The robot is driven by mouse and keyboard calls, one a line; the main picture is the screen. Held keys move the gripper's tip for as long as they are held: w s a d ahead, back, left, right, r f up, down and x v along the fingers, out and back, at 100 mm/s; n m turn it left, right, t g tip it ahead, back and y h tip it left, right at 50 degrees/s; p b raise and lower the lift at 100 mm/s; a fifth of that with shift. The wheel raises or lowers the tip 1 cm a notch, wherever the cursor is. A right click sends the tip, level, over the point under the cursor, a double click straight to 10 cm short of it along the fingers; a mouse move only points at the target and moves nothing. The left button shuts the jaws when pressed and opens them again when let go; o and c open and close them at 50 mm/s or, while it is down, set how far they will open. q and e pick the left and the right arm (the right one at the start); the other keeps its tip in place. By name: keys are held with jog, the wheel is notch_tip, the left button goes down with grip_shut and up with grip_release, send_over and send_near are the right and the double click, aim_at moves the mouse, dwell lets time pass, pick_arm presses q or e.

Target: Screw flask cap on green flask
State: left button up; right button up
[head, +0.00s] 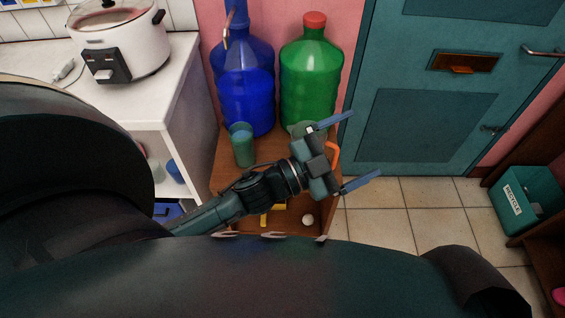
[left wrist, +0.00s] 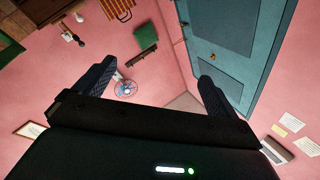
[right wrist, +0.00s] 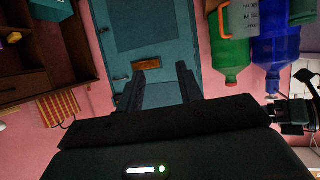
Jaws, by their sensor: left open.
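A green flask (head: 242,148) stands upright on the brown stand in front of the blue jug; it also shows in part in the right wrist view (right wrist: 303,10). I cannot make out a separate flask cap. A small white round thing (head: 308,220) lies near the stand's front edge, and I cannot tell what it is. My left gripper (head: 366,143) is open and empty, reaching over the stand to the right of the flask. The left wrist view shows its spread fingers (left wrist: 157,70). My right gripper (right wrist: 161,70) is open and empty, facing the teal door.
The blue jug (head: 246,90) and the red-capped green jug (head: 311,85) stand behind. A beaker with an orange handle (head: 333,152) is partly hidden by my left gripper. A rice cooker (head: 120,40) sits on the white counter. A teal bin (head: 528,197) is far right; floor between is clear.

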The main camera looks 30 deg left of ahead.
pick_arm(q)
jog(key=s+d+f+m+g+h+b, duration=0.35)
jog(key=d+m+g+h+b, duration=0.3)
jog(key=m+g, duration=0.65)
jog(key=s+a+f+m+g+y+b, duration=0.1)
jog(key=a+f+m+g+y+b, duration=0.3)
jog(key=f+m+b, duration=0.6)
jog(key=w+a+f+n+t+y+b, duration=0.1)
jog(key=w+a+f+t+y+b, duration=0.1)
jog(key=a+y, duration=0.5)
jog(key=w+a+f+n+t+y+b, duration=0.1)
jog(key=w+a+f+t+y+b, duration=0.2)
jog(key=a, duration=1.2)
notch_tip(320, 180, down, 3)
jog(key=w+y+b, duration=0.2)
jog(key=y, duration=0.3)
jog(key=shift+a+n, duration=0.15)
jog(key=shift+n, duration=0.25)
pick_arm(e)
jog(key=a+f+n+t+y, duration=0.3)
jog(key=a+f+t+y, duration=0.1)
jog(key=f, duration=0.4)
jog(key=shift+s+n+t+y, duration=0.3)
jog(key=shift+s+t+y, duration=0.1)
jog(key=shift+t, duration=0.2)
jog(key=shift+w+a+f, duration=0.1)
